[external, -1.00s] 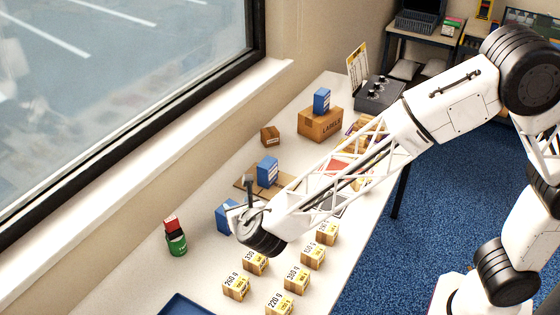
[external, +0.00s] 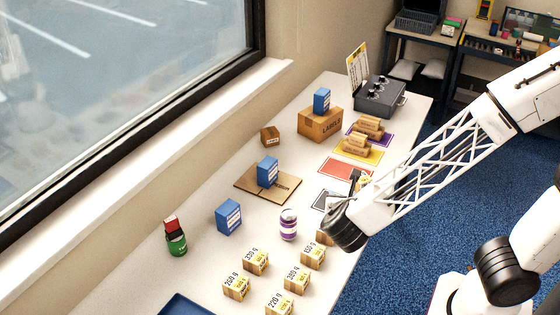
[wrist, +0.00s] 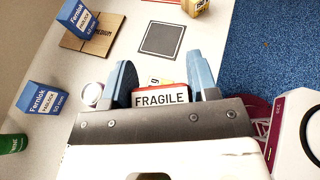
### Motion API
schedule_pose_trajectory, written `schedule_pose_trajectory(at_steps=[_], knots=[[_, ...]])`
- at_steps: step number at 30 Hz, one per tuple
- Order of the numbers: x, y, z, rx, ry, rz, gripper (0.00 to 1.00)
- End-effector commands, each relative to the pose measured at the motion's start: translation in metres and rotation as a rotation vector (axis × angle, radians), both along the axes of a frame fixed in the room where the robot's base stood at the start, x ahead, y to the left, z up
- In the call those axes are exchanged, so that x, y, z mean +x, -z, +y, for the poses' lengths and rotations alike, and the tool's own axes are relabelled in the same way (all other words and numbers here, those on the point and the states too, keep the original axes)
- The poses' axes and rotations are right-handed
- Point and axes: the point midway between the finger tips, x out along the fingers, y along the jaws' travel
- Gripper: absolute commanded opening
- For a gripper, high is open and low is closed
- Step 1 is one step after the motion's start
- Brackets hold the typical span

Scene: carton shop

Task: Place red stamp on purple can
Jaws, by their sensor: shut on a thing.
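My gripper (external: 346,190) is over the right side of the table, right of the purple can. In the wrist view its fingers (wrist: 162,80) are shut on a red-edged block with a white FRAGILE label, which looks like the red stamp (wrist: 160,96). The external view does not show the held block clearly. The purple can (external: 288,224), with a white band, stands upright on the table with nothing on it. Its pale round top (wrist: 92,93) shows beside the left finger in the wrist view, apart from it.
A green can (external: 176,243) has a red and dark block (external: 171,224) on it. Blue boxes (external: 228,217) stand left of the purple can. Several small weight-marked cartons (external: 297,279) stand in front. Coloured mats (external: 346,169) lie behind.

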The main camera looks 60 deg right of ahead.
Motion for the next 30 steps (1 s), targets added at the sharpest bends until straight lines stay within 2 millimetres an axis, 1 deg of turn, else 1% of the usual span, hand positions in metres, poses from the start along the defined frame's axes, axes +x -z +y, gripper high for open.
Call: schedule_pose_trajectory(at_steps=[5,13,17,20,23,30], knots=[[-0.005,0.000,-0.002,0.000,0.010,0.000,0.30],[-0.004,0.000,-0.002,0.000,0.010,0.000,0.30],[0.000,0.001,-0.002,0.000,0.009,0.001,0.30],[0.007,0.002,-0.001,0.000,0.010,0.001,0.30],[0.019,0.003,0.001,0.000,0.010,0.001,0.30],[0.056,0.006,0.005,-0.001,0.010,0.001,0.30]])
